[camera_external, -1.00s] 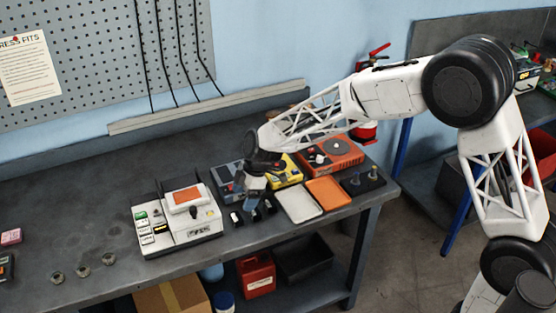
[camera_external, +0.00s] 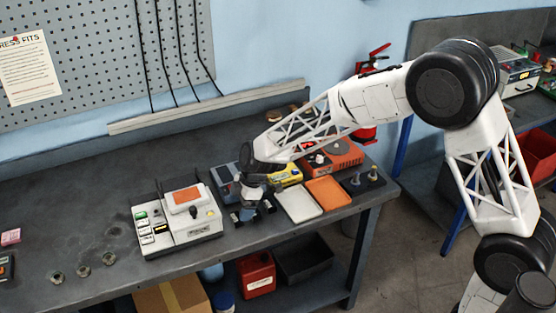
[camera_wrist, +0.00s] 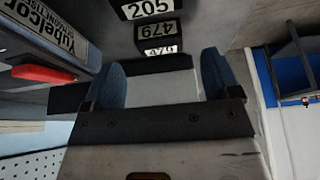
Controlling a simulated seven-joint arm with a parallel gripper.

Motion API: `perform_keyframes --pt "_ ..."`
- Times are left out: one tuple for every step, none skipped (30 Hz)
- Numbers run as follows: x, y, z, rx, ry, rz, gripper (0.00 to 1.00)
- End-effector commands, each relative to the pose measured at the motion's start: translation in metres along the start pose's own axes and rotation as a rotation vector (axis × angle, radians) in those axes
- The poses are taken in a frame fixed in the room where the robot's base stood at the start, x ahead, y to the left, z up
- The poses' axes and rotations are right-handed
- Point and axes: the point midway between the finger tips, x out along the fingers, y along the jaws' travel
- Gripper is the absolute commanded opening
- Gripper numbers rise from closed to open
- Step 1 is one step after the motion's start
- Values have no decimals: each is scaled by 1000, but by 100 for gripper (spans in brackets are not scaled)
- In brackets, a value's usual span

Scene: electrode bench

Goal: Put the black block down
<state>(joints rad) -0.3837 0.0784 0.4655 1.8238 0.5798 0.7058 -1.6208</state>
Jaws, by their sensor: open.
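My gripper (camera_external: 248,214) is low over the bench, just right of the white station. In the wrist view my gripper (camera_wrist: 162,80) has its two blue fingertips wide apart, with a gap between them. Another number label, partly hidden, shows just ahead of the fingers. Which is the task's block I cannot tell.
The white station (camera_external: 180,232) with an orange-topped part stands close on the left. A pale tray (camera_external: 299,205) and an orange tray (camera_external: 328,192) lie to the right. A yellow device (camera_external: 289,173) and an orange device (camera_external: 340,157) stand behind. The bench's left part is mostly clear.

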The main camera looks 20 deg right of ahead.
Motion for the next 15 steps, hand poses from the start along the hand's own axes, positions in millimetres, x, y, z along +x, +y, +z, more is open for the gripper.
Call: perform_keyframes --pt "6 -1 0 1 -1 -2 83" --pt "10 -1 1 1 -1 -3 83" --pt "15 -1 1 0 -1 -2 83" --pt "18 -1 1 0 -2 -2 83" --pt "21 -1 1 0 -2 -2 83" --pt "25 -1 1 -1 -1 -2 83" --pt "28 -1 1 -1 -1 -2 83" --pt "31 -1 1 0 -1 -2 83" --pt "34 0 1 0 -1 -1 83" --pt "35 0 1 0 -1 -1 83" --pt "37 0 1 0 -1 -1 83" --pt "38 0 1 0 -1 0 83" --pt "39 0 1 0 -1 0 83" --pt "39 0 1 0 -1 0 83" --pt "39 0 1 0 -1 0 83"
